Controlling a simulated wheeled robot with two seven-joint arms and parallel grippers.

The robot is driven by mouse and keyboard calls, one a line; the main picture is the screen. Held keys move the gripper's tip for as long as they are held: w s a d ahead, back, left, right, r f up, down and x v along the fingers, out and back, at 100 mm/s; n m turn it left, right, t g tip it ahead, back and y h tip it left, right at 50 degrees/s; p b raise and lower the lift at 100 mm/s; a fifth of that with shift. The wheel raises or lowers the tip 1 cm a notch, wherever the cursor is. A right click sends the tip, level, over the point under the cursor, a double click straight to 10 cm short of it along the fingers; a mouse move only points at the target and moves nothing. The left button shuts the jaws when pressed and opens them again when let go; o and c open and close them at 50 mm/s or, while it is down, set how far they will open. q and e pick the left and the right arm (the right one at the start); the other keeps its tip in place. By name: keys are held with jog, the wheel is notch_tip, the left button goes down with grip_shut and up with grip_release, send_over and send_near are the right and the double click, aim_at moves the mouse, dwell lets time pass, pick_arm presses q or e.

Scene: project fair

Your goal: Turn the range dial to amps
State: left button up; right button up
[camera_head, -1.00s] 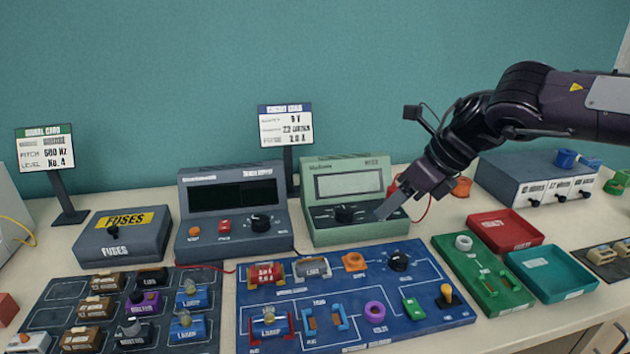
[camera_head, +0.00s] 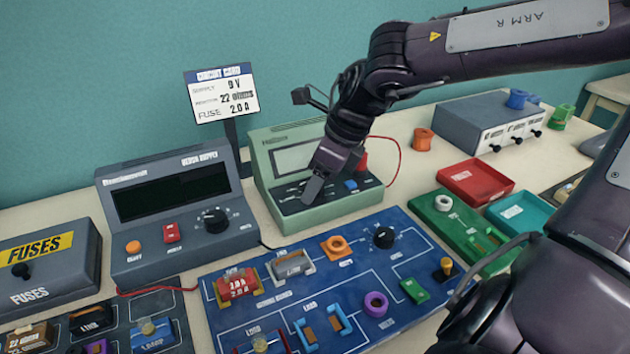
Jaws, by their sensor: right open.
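The green meter (camera_head: 262,156) stands at the back of the table, with a pale blank screen above a dark sloping control panel. My right gripper (camera_head: 314,188) reaches in from the right and is over this panel, its fingers pointing down. The range dial, black in the earlier view, is hidden behind the gripper, so its pointer cannot be read. I cannot tell whether the fingers touch it. A blue button (camera_head: 351,185) shows on the panel just right of the fingers. My left gripper is not in view.
A grey power supply (camera_head: 125,255) stands left of the meter, with a fuses box (camera_head: 60,285) beyond it. A blue circuit board (camera_head: 300,272) with several parts lies in front. Red (camera_head: 475,183) and teal trays (camera_head: 520,213) are on the right. A large dark link of mine fills the lower right.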

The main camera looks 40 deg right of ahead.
jog(key=shift+w+a+f, duration=0.1)
jog(key=shift+w+f, duration=0.05)
jog(key=shift+f, duration=0.25)
jog(key=shift+c, duration=0.5)
jog(key=c, duration=0.9)
